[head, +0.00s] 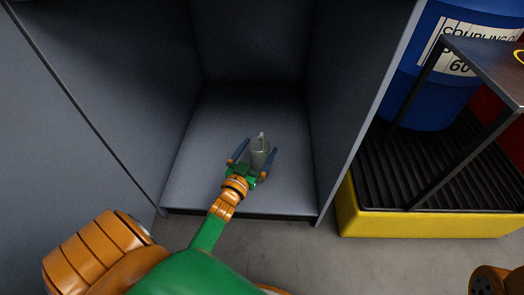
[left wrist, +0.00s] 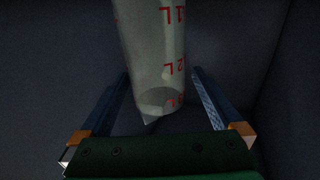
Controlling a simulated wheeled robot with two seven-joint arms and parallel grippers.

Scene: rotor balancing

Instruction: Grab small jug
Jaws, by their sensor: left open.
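The small jug (head: 259,152) is pale grey and stands on the floor of a grey cabinet. In the left wrist view the jug (left wrist: 155,55) shows red volume marks, and its top edge is cut off by the frame. My left gripper (head: 254,155) reaches into the cabinet with its fingers open, one on each side of the jug. In the left wrist view the two blue fingers (left wrist: 160,85) flank the jug with dark gaps showing on both sides. My right gripper is not in view.
The cabinet (head: 188,185) has walls left, right and behind; its floor around the jug is clear. To the right stand a yellow spill pallet (head: 430,224) with a black grate, a blue drum (head: 432,100) and a dark metal stand (head: 490,65).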

